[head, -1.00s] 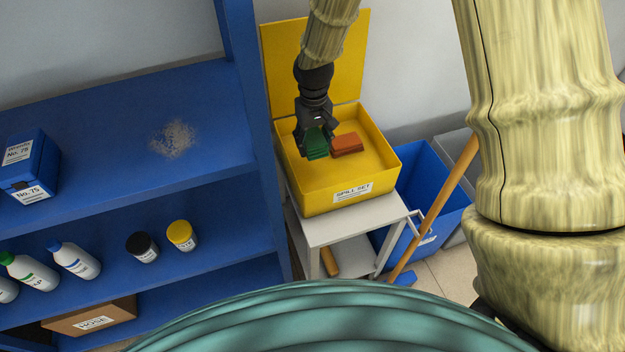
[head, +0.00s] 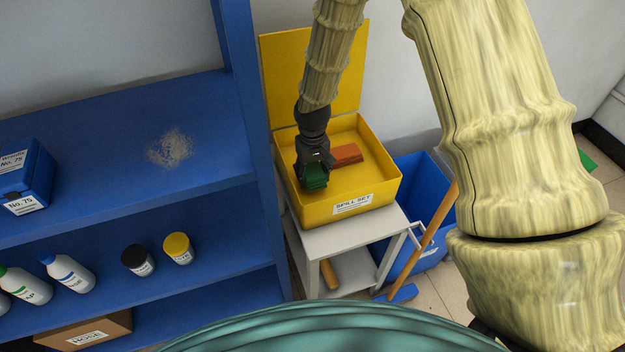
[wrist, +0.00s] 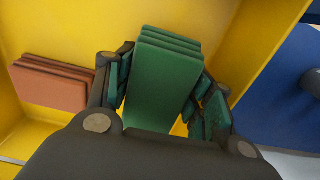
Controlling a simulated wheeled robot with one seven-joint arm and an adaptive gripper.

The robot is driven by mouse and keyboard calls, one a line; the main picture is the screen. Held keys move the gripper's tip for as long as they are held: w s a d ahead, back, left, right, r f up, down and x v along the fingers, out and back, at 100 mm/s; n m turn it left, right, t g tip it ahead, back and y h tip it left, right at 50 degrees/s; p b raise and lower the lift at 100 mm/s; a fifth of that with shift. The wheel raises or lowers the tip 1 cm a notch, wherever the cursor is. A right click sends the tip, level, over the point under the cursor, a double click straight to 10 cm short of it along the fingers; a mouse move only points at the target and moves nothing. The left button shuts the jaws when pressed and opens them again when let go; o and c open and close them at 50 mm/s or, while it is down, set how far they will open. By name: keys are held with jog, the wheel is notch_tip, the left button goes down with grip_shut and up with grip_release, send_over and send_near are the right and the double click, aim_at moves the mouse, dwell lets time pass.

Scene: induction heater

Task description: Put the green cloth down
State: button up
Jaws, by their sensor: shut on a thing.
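The green cloth (head: 314,178) is a folded stack of layers. My gripper (head: 312,168) is shut on it, over the left part of the open yellow box (head: 352,200) labelled "SPILL SET". In the wrist view the green cloth (wrist: 165,80) sits between my gripper's fingers (wrist: 165,95), above the yellow floor of the box. I cannot tell whether it touches the floor.
A folded orange-brown cloth (head: 347,154) lies in the box to the right of my gripper. The box stands on a grey stand (head: 345,234). A blue shelf (head: 110,150) with a dusty patch is at left. A blue bin (head: 425,180) and a wooden handle (head: 435,228) are at right.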

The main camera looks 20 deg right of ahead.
aim_at(312, 170)
notch_tip(312, 170, down, 3)
jog(key=shift+f, duration=0.15)
jog(key=shift+s+f, duration=0.1)
jog(key=shift+f, duration=0.25)
jog(key=o, duration=1.3)
jog(key=shift+f, duration=0.1)
jog(key=shift+c, duration=0.2)
jog(key=shift+o, duration=0.3)
jog(key=shift+f, duration=0.15)
jog(key=shift+r, duration=0.2)
jog(key=shift+w+r, duration=0.2)
jog(key=shift+r, duration=0.35)
notch_tip(312, 170, up, 12)
jog(key=shift+f+b, duration=0.1)
jog(key=shift+b, duration=0.3)
